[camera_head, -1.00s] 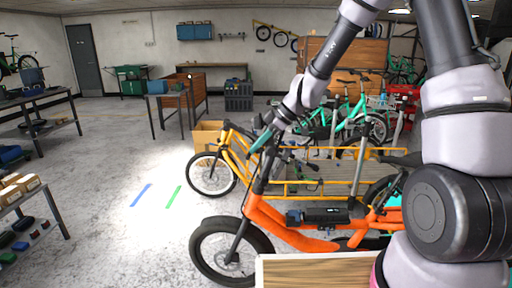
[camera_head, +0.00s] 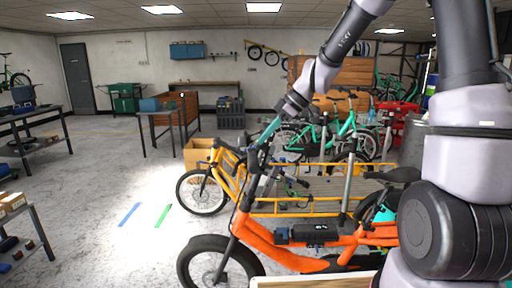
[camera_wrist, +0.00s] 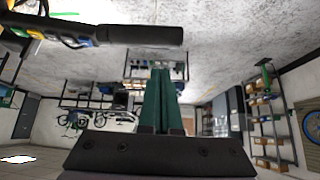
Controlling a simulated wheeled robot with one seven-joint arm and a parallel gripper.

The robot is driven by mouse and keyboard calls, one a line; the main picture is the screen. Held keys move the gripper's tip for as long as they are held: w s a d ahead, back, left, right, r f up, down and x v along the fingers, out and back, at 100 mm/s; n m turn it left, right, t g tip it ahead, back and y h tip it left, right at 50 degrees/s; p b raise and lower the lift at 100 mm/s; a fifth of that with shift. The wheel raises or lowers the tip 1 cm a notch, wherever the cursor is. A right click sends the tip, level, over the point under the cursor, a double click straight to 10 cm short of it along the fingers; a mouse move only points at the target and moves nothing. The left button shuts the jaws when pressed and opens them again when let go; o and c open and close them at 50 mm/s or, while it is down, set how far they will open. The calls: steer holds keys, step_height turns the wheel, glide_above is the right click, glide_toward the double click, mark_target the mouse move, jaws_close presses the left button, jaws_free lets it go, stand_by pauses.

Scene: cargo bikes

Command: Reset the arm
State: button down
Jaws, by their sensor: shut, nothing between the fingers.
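My gripper (camera_head: 266,134) is shut and empty, held up in the air above the front of the orange cargo bike (camera_head: 290,256). In the wrist view its two green fingers (camera_wrist: 161,72) lie side by side, with nothing between them. The wrist view is upside down, with the concrete floor at the top. A black handlebar grip (camera_wrist: 140,35) lies close by across the upper left of that view, and appears apart from the fingers.
A yellow cargo bike (camera_head: 240,189) stands behind the orange one, with teal bikes (camera_head: 345,128) further back. A cardboard box (camera_head: 197,153) stands beyond the yellow bike. Workbenches (camera_head: 35,117) line the left. The floor (camera_head: 100,180) between is open, marked with blue and green strips.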

steer(key=shift+s+d+r, duration=0.1)
steer(key=shift+d+r, duration=0.35)
steer(key=shift+r, duration=0.1)
steer(key=s+d+r+m+t+h, duration=0.3)
steer(key=s+d+r+m, duration=0.3)
steer(key=s+d+m, duration=0.3)
steer(key=s+d+r+m+t+h, duration=0.2)
steer(key=s+d+r+m+t, duration=0.1)
steer(key=s+d+r+m, duration=0.4)
steer(key=s+d+m, duration=0.3)
steer(key=m, duration=0.1)
steer(key=shift+m+t+h, duration=0.3)
steer(key=shift+m+h, duration=0.1)
steer(key=shift+s, duration=0.1)
